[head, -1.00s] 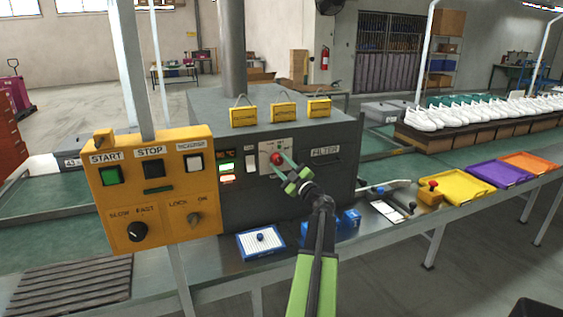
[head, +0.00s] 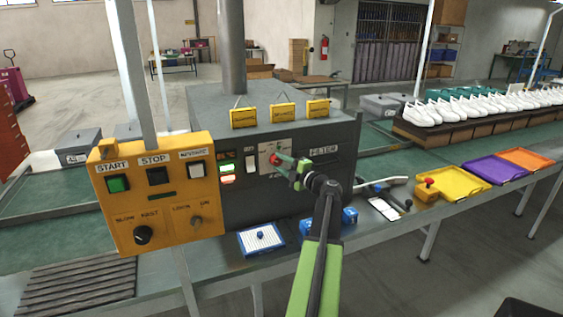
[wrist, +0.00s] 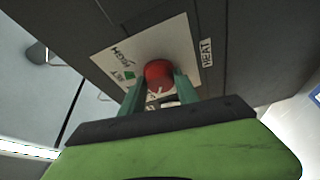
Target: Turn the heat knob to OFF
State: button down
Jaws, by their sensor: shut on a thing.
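The red heat knob (head: 274,159) sits on a pale plate (head: 267,149) on the front of the dark grey machine. In the wrist view the knob (wrist: 158,74) is between the two green fingertips of my gripper (wrist: 160,84), which is shut on it. The plate there shows HIGH and a green mark, with a HEAT label beside it. A white mark shows at the knob's edge, but I cannot tell which setting it points to. In the head view my gripper (head: 280,160) reaches the knob from the lower right.
A yellow control box (head: 158,195) stands left of the machine (head: 330,135). Yellow tags hang above.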

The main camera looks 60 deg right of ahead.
jog(key=shift+d+r, duration=0.1)
jog(key=shift+d, duration=0.1)
jog(key=c, duration=1.1)
grip_release()
jog(key=shift+o, duration=1)
jog(key=shift+a, duration=0.1)
jog(key=b+v, duration=0.1)
jog(key=v, duration=1.6)
jog(key=shift+s, duration=0.25)
